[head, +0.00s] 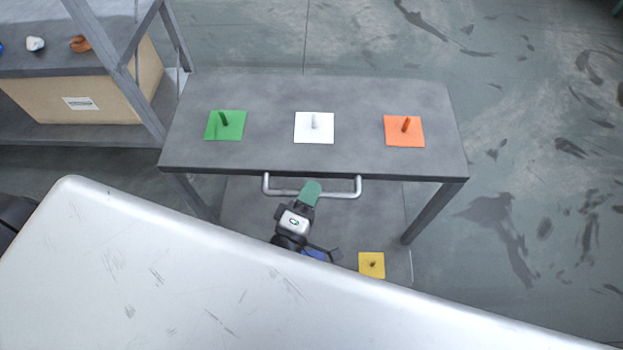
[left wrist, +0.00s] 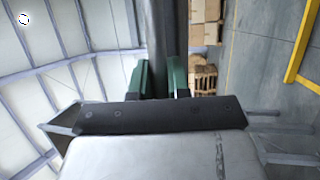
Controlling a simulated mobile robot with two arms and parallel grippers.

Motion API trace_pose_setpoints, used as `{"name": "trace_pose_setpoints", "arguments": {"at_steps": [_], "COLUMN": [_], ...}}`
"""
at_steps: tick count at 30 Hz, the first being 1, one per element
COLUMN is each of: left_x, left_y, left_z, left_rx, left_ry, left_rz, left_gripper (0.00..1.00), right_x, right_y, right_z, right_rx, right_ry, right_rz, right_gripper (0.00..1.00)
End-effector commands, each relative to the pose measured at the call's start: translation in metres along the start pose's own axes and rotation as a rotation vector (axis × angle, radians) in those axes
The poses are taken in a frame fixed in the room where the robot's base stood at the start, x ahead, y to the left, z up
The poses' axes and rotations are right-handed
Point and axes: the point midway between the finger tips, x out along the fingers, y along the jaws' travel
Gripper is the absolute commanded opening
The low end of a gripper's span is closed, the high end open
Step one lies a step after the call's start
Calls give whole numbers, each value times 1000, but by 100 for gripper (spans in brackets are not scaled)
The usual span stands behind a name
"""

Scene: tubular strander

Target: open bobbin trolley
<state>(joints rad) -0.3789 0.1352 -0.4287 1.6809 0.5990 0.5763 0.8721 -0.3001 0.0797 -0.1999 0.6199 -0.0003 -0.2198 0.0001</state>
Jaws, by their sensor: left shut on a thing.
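The bobbin trolley shows as a grey low deck (head: 340,225) extending out in front of a grey table. A yellow square with a short peg (head: 371,265) lies on the deck. A metal bar handle (head: 340,193) shows close to the table's front edge. My left gripper (head: 311,188) is shut on this handle near its middle. In the left wrist view, a grey bar (left wrist: 167,40) runs between the green fingers of my left gripper (left wrist: 163,80). The near part of the deck is hidden. My right gripper is not in view.
The grey table (head: 270,100) carries a green square (head: 234,128), a white square (head: 300,134) and an orange square (head: 396,135), each with a peg. A shelf rack (head: 60,136) with a cardboard box (head: 120,98) stands at left. The floor at right is free.

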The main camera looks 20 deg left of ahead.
Motion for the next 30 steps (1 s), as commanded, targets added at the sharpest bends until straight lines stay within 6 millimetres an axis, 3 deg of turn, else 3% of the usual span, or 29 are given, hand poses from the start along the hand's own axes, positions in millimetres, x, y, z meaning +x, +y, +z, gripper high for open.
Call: {"name": "trace_pose_setpoints", "arguments": {"at_steps": [14, 15, 19, 30], "left_x": [-5, -5, -4, -12], "left_y": [0, 0, 0, 0], "left_z": [1, 1, 1, 2], "left_rx": [0, 0, 0, 0], "left_ry": [2, 2, 2, 1], "left_rz": [-2, -2, -1, -2], "left_gripper": [0, 23, 42, 42], "right_x": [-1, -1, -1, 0], "right_y": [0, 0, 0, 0], "right_z": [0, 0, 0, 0], "right_rx": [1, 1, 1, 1], "right_ry": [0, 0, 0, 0], "right_rz": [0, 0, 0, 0], "right_gripper": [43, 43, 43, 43]}}
